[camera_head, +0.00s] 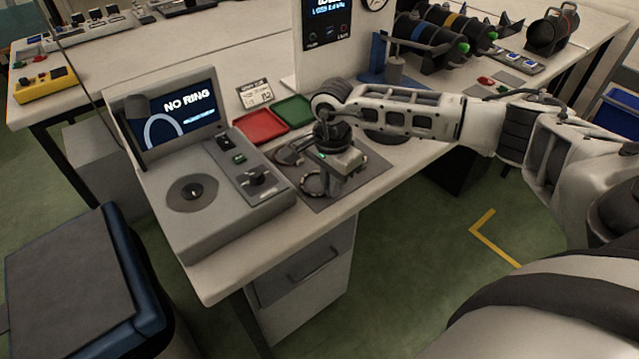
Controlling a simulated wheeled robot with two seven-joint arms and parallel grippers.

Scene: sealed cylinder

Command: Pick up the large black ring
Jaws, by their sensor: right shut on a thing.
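Dark rings lie on a grey mat (374,172) on the bench. One dark ring (289,154) is at the mat's upper left. Another dark ring, seemingly the large black ring (312,186), is lower on the mat, at my right gripper's fingers. My right gripper (333,189) points down over the mat and is shut on this ring. The gripper hides part of it, and I cannot tell whether it is clear of the mat. My left gripper is not in view.
A grey tester (225,215) with a screen reading "NO RING" and a round plate stands left of the mat. Red (261,126) and green (293,110) trays lie behind. Racks with black cylinders (425,45) stand at the back right. A blue-edged stool (75,275) is at lower left.

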